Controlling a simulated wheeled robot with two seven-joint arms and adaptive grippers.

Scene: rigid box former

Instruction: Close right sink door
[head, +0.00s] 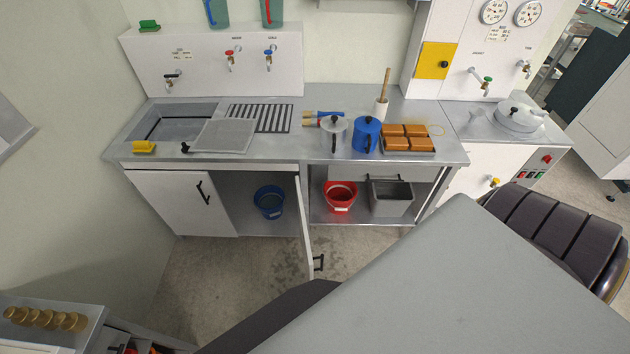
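The right sink door (305,230) stands open, swung out toward me and seen nearly edge-on. Its black handle (319,262) shows near its outer end. The left sink door (178,203) is shut, with a black handle (203,192). The sink (172,128) is set in the metal counter above. Through the open right side a blue bucket (269,202) shows inside the cabinet. Neither of my grippers is in view.
A large grey tabletop (465,285) fills the lower right, and a dark chair (545,225) stands beyond it. A red bucket (340,198) and a grey bin (391,198) sit on the open shelf right of the door. Bare floor (225,275) lies before the cabinet.

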